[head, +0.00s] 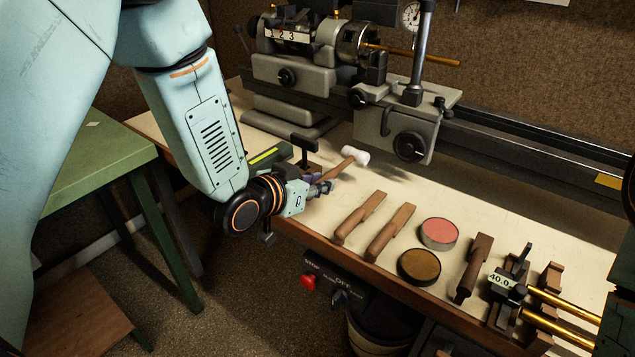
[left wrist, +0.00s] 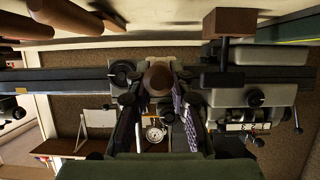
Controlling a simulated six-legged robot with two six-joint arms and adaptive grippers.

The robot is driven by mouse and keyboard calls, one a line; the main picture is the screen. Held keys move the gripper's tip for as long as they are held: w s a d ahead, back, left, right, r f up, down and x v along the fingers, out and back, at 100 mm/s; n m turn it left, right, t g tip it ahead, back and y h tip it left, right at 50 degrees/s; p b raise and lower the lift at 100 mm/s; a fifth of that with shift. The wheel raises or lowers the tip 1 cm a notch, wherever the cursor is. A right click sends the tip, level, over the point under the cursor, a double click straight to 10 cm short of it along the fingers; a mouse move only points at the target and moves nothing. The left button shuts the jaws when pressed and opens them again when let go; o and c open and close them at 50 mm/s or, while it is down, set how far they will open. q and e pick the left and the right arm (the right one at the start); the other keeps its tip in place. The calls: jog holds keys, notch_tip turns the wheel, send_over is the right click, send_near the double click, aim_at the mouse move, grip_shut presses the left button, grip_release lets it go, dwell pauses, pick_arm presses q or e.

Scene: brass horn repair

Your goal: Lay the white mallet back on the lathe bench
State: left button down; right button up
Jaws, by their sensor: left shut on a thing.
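My left gripper (head: 325,187) is shut on the handle, near the bench's front edge. The head points away from me, to the upper right. Whether it touches the bench top I cannot tell. My right gripper is not in view.
The grey lathe (head: 290,75) stands along the back. Two wooden-handled tools (head: 388,232), a pink tin (head: 439,233), a brown tin (head: 419,266) and a 40.0 gauge (head: 503,282) lie to the right. A green table (head: 100,160) stands left. Bare bench top lies behind the tools.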

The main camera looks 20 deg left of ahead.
pick_arm(q)
jog(key=shift+s+r, duration=0.1)
jog(key=shift+r, duration=0.1)
jog(key=shift+a, duration=0.25)
jog(key=shift+f, duration=0.15)
jog(key=shift+d, duration=0.1)
